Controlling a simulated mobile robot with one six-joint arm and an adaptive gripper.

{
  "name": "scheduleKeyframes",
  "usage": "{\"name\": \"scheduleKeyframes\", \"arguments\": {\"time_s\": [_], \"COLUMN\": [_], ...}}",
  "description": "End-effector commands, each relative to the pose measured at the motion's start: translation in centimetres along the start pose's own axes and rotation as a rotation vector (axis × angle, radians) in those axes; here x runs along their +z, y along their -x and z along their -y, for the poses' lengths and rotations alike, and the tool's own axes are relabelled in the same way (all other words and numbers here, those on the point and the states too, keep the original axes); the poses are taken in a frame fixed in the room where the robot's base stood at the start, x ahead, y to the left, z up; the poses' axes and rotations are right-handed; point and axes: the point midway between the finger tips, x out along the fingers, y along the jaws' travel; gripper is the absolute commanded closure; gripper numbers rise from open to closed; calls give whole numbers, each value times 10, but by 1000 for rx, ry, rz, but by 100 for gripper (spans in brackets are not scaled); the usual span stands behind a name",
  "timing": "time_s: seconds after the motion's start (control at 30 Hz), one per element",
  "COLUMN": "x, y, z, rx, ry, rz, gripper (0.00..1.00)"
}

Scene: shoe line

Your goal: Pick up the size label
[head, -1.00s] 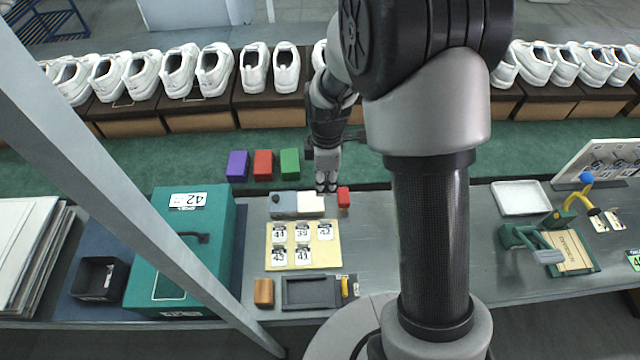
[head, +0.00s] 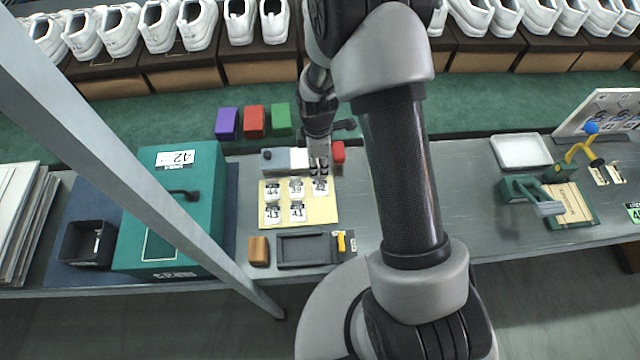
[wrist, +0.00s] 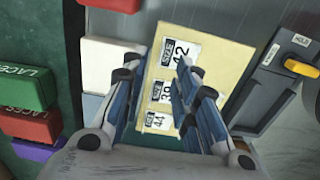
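Several white size labels lie on a yellow sheet (head: 325,214) on the grey bench, among them 44 (head: 272,190), 39 (head: 296,188), 42 (head: 320,187), 43 (head: 273,214) and 41 (head: 298,212). My gripper (head: 319,168) is above the sheet's far right corner, by the 42 label. In the wrist view my gripper (wrist: 160,66) is open and empty, its fingers spread over the sheet. The 42 label (wrist: 181,52) shows near the right fingertip, with the 39 label (wrist: 165,91) and 44 label (wrist: 157,120) between the fingers. The exact height above them is unclear.
A dark tray (head: 302,250) with a yellow lever and a wooden block (head: 259,250) lie nearer. A teal box (head: 200,235) marked 42 stands left.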

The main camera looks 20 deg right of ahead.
Motion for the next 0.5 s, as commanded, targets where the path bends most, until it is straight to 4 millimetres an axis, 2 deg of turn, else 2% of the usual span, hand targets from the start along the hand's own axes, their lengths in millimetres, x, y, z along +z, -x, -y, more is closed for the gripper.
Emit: {"name": "scheduleKeyframes", "arguments": {"time_s": [0.1, 0.23, 0.5], "x": [-3, -3, -3], "y": [-22, -40, -42], "z": [2, 2, 1], "rx": [-3, -2, 0], "ry": [1, 0, -1], "rz": [1, 1, 1], "gripper": [72, 72, 72]}}
